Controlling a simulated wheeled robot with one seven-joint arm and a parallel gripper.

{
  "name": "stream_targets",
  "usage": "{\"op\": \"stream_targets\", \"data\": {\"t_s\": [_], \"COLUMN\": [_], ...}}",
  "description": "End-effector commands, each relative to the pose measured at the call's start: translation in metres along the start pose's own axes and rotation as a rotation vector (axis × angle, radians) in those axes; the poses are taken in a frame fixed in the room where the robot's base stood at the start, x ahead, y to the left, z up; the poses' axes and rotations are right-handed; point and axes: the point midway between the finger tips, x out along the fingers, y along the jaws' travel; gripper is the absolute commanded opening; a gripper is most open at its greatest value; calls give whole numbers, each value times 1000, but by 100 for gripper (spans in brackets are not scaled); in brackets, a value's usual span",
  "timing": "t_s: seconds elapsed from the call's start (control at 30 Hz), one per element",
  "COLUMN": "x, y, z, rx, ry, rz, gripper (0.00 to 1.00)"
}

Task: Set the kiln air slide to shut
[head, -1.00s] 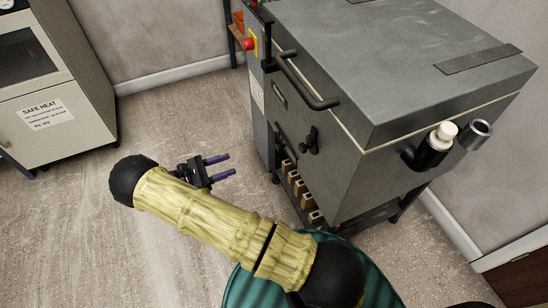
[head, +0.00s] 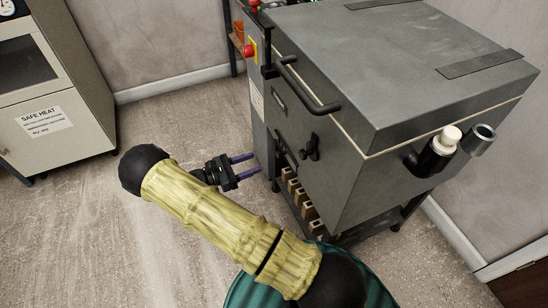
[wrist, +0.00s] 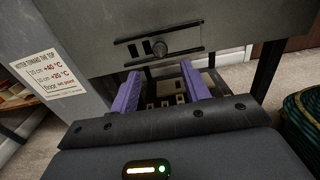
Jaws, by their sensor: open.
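The grey kiln (head: 340,180) stands right of centre in the head view. In the head view the dark knob (head: 309,148) stands out from the kiln front. My gripper (head: 256,164) is open and empty, left of the knob and apart from it. Its purple fingers (wrist: 160,88) point toward the kiln below the slide in the wrist view.
Several pale blocks (head: 299,193) lie under the kiln. A bar handle (head: 305,85) juts from its front above the knob. A pale cabinet (head: 50,110) stands at the left. A green ribbed basket (wrist: 305,115) is at the right in the wrist view. Floor left of the kiln is clear.

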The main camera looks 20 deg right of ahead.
Motion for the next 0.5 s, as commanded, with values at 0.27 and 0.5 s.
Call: {"op": "stream_targets", "data": {"t_s": [0.27, 0.5], "x": [50, 82], "y": [0, 0], "z": [-2, -1], "rx": [-1, 0], "ry": [-1, 0], "rz": [-3, -1], "gripper": [47, 47]}}
